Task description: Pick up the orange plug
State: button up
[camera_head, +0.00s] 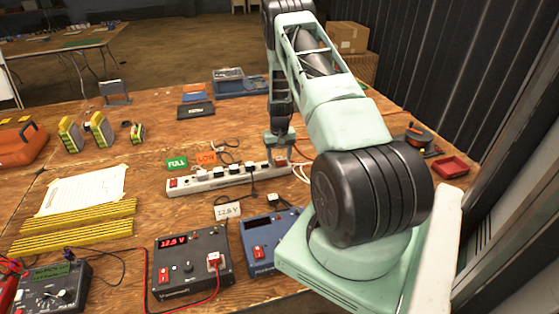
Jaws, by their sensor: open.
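My gripper (279,148) is open and points down over the right end of a white power strip (215,184). A small orange-red patch (281,161) shows just below and between its fingers; it may be the orange plug, but it is too small and too covered to be sure. I cannot tell whether the fingers touch it. Several dark plugs (219,171) sit along the strip's top. An orange tag (206,157) lies behind the strip, next to a green tag marked FULL (176,162).
My arm hides much of the bench's right side. A charger with a red display (190,263) and a blue unit (268,238) stand in front of the strip. Loose cables lie around it. A red tray (450,167) is at the right. Bare wood (150,185) shows left of the strip.

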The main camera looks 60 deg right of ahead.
jog(key=shift+f, duration=0.45)
jog(key=c, duration=1.1)
jog(key=shift+r, duration=0.1)
